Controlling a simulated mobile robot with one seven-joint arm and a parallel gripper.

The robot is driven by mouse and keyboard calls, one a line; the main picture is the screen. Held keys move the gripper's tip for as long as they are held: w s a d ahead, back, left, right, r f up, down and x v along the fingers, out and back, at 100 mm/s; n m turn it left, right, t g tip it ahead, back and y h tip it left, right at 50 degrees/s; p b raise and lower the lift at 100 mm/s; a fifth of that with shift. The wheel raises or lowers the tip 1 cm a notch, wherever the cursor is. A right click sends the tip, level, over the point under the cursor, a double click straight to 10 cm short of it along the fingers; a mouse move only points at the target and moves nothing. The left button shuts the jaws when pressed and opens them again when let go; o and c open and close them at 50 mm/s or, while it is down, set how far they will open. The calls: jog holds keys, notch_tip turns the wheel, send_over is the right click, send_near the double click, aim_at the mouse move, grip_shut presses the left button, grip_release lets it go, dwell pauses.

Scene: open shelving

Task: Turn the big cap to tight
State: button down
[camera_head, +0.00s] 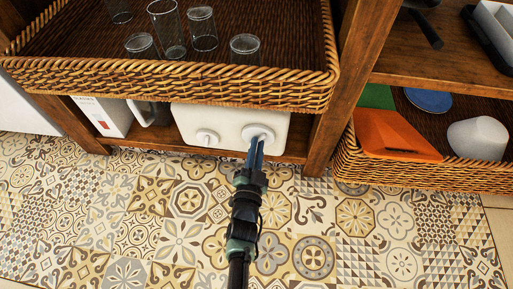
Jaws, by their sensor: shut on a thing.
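A white box (227,123) stands on the low shelf under a wicker tray. Its front carries two round white caps. The big cap (258,134) is on the right and the small cap (207,138) is on the left. My gripper (257,146) reaches up from below and its fingers are shut on the big cap. The fingers hide the lower part of the big cap. How tight the cap is cannot be told from this view.
A wicker tray (180,82) with several glasses hangs close above the box. A wooden post (327,128) is close on the right. The tiled floor in front is clear.

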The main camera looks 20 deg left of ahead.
jog(key=m+b, duration=0.2)
jog(key=m, duration=0.3)
jog(key=m+b, duration=0.2)
jog(key=m, duration=0.3)
jog(key=shift+f+m+b, duration=0.2)
jog(key=shift+m+b, duration=0.1)
jog(key=shift+b, duration=0.05)
dwell(0.4)
jog(key=c, duration=0.9)
grip_release()
jog(key=p+v, duration=0.5)
jog(key=v, duration=0.8)
jog(key=shift+p, duration=0.3)
